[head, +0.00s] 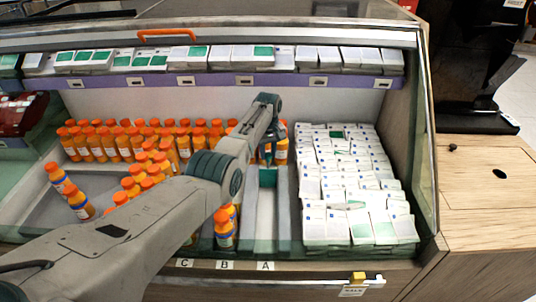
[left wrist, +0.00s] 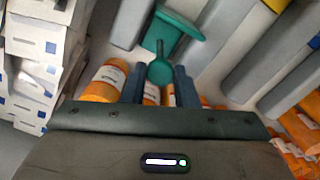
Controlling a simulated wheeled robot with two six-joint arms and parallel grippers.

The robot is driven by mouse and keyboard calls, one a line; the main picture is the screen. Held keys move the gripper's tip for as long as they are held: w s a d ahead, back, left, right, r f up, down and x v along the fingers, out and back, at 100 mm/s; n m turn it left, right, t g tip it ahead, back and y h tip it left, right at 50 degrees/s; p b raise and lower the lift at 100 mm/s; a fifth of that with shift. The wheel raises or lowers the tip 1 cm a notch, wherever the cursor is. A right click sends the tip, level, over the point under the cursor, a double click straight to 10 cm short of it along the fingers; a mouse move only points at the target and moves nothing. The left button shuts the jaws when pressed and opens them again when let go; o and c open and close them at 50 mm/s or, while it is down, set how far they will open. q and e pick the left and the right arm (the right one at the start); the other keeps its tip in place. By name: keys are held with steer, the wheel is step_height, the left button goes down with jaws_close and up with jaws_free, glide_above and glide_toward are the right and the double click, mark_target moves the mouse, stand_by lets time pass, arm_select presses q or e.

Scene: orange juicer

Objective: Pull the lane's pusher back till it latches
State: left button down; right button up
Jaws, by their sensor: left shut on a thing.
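The green pusher (head: 267,178) sits in the lane labelled A, partway back. Its flat plate (left wrist: 180,38) and round knob (left wrist: 160,71) show in the left wrist view. My left gripper (head: 268,155) reaches down behind the plate. In the wrist view its two fingers (left wrist: 159,88) stand on either side of the knob, shut on it. Orange-capped bottles (head: 281,150) stand behind the pusher, close to my gripper. The lane floor (head: 265,220) in front of the plate is bare. My right gripper is not in view.
Stacked white boxes (head: 350,180) fill the bay right of lane A. Orange-capped bottles (head: 224,232) stand in the lane to the left, partly behind my arm. Two bottles (head: 77,202) lean at the far left. A shelf edge with price tags (head: 245,81) runs above.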

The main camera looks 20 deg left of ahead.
arm_select(q)
steer(key=shift+w+r, duration=0.15)
steer(key=shift+r, duration=0.05)
steer(key=c, duration=1.5)
jaws_free()
steer(key=o, duration=0.4)
steer(key=shift+w, duration=0.1)
steer(key=shift+f, duration=0.2)
